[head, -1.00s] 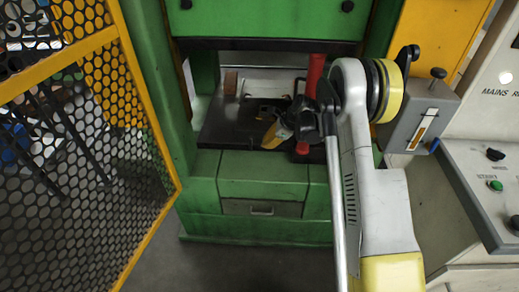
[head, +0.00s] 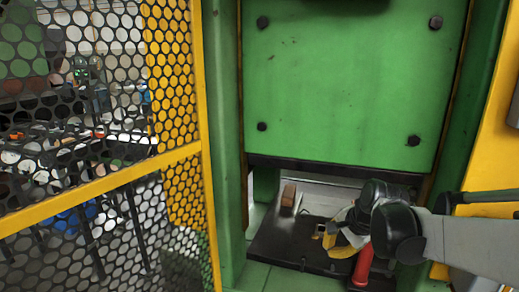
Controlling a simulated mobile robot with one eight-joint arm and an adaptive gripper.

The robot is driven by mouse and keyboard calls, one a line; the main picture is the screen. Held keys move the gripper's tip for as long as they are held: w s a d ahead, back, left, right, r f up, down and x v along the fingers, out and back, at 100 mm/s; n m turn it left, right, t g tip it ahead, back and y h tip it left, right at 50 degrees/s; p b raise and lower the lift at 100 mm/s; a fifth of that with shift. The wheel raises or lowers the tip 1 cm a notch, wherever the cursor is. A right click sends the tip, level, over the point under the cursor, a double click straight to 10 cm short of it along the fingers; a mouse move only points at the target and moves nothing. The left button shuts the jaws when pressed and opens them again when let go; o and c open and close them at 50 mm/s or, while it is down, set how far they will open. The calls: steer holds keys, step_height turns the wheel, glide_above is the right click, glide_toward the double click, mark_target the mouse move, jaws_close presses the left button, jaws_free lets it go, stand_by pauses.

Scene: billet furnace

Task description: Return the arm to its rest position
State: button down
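My arm reaches in from the right edge in the head view, with grey links and dark joints. My gripper (head: 335,240) is at the arm's end, over the dark plate (head: 275,244) in the opening of the green machine (head: 345,90). Its yellow-and-white part shows, but the dark wrist covers much of it. I cannot tell whether its fingers are open or shut, or whether they hold anything. A red cylinder (head: 363,266) stands just below the wrist; I cannot tell whether they touch.
A small brown block (head: 289,195) sits at the back left of the opening. A yellow-framed mesh guard (head: 100,185) fills the left side. A bolted green panel hangs above the opening, and a green post (head: 222,150) stands left of it. A yellow panel (head: 492,130) is at right.

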steer(key=s+r+n+t+h, duration=0.2)
steer(key=s+n, duration=1)
steer(key=s, duration=1)
steer(key=shift+s+a+r, duration=0.25)
steer(key=shift+s+a, duration=0.15)
